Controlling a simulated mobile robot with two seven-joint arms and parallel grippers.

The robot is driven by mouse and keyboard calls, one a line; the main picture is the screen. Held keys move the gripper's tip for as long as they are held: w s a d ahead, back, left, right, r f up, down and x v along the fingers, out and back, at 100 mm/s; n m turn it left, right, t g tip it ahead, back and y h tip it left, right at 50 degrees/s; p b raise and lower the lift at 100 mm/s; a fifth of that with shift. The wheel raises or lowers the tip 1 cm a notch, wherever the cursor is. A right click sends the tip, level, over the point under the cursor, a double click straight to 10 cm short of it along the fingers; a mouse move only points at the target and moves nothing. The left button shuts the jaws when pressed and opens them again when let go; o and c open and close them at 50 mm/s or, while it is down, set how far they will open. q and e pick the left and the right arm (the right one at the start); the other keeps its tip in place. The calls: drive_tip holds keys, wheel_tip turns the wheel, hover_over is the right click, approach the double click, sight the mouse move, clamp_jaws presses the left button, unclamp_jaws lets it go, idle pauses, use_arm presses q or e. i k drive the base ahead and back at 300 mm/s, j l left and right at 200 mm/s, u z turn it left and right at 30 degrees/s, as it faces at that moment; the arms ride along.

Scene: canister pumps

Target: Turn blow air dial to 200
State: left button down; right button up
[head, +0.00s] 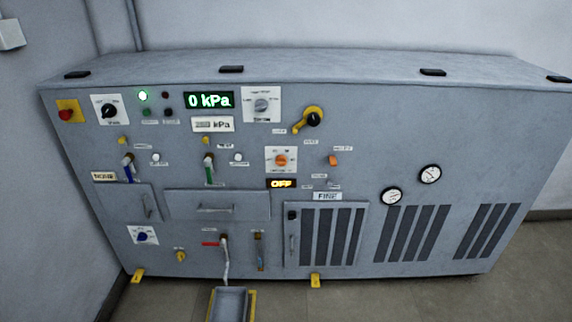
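A large grey control cabinet (330,95) fills the view and carries several dials. A black dial (108,111) on a white plate is at the upper left. A grey dial (262,106) on a white plate is right of the green display (209,101), which reads "0 kPa". An orange dial (281,161) sits above a small display (282,184) reading "OFF". A blue dial (143,237) is at the lower left. The dial labels are too small to read, so I cannot tell which is the blow air dial. Neither of my grippers is in view.
A yellow-and-black rotary handle (309,118), a red button (67,113), valve levers (127,167) and two round gauges (430,174) share the front. A tray (231,305) sticks out low at the front. The floor (400,300) at right looks clear.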

sight(142, 236)
drive_tip(key=j+u, duration=0.15)
drive_tip(key=u, duration=0.25)
drive_tip(key=i+u, duration=0.15)
drive_tip(key=u, duration=0.25)
drive_tip(key=i+j+u, duration=0.1)
drive_tip(key=u, duration=0.3)
drive_tip(key=i+j+u, duration=0.1)
drive_tip(key=u, duration=0.3)
